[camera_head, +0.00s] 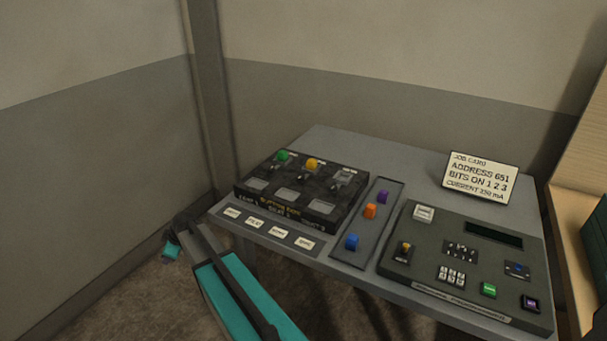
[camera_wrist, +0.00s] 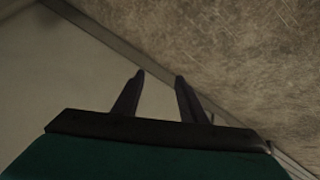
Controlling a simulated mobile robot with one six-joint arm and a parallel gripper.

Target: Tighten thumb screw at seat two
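A black box (camera_head: 325,208) with three seats in a row stands on the left of the grey table. A green knob (camera_head: 283,156) is at its left seat. A yellow knob (camera_head: 312,164) is at the middle seat, seemingly seat two. The right seat bears a grey part (camera_head: 345,177) with no coloured knob visible. I cannot tell how tight any knob is. My gripper (camera_wrist: 160,82) is open, with nothing between its two dark fingers. In the head view my arm is at the lower left, off the table's left edge and apart from the box.
A job card (camera_head: 480,176) stands behind. Several labels line the front left edge.

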